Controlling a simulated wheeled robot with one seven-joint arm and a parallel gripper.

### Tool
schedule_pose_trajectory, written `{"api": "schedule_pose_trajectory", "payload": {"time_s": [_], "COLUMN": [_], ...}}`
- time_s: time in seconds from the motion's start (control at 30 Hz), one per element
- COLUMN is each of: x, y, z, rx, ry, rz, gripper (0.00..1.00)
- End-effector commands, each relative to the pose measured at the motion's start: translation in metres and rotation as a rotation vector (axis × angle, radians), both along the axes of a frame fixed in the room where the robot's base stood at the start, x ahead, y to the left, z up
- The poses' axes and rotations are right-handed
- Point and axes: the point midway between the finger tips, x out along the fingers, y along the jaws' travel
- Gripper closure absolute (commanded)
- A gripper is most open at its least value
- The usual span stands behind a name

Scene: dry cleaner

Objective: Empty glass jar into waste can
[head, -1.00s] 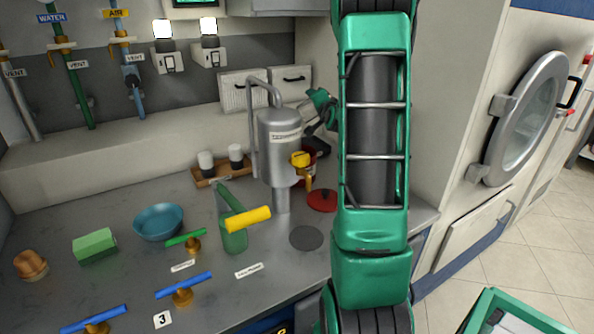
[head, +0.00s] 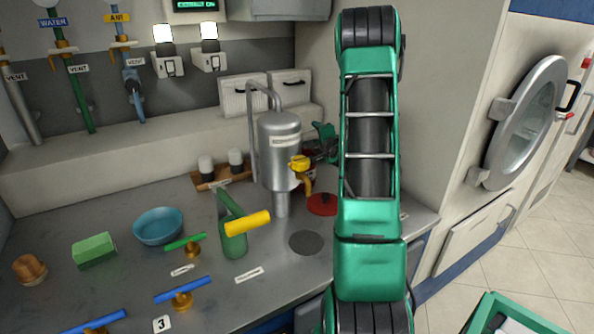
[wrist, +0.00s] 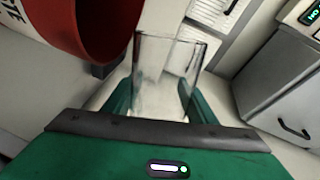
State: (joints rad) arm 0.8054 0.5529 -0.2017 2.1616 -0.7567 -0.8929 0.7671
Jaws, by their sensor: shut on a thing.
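The clear glass jar (wrist: 168,65) stands between the green fingers of my gripper (wrist: 155,100) in the wrist view. My gripper is shut on it. In the head view my gripper (head: 325,140) is partly hidden behind my arm and the steel tank. The jar cannot be made out there. Whether anything is left in the jar is unclear.
A steel tank (head: 281,150) with a yellow-handled tap (head: 301,165) stands before my gripper. Two white drawers (head: 243,95) are behind.

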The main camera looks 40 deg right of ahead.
Motion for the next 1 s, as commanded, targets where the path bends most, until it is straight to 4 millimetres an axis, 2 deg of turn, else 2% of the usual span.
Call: {"api": "schedule_pose_trajectory", "payload": {"time_s": [0.07, 0.37, 0.5, 0.6, 1.0], "x": [-0.003, -0.005, -0.013, -0.012, -0.007], "y": [-0.005, -0.012, -0.027, -0.026, -0.020], "z": [-0.008, 0.003, 0.007, -0.007, 0.008], "rx": [0.092, 0.372, 0.489, 0.620, 0.982], "ry": [-0.048, -0.206, -0.272, -0.339, -0.540], "rz": [-0.002, 0.002, 0.002, 0.003, 0.008], "gripper": [0.78, 0.78, 0.78, 0.78, 0.78]}}
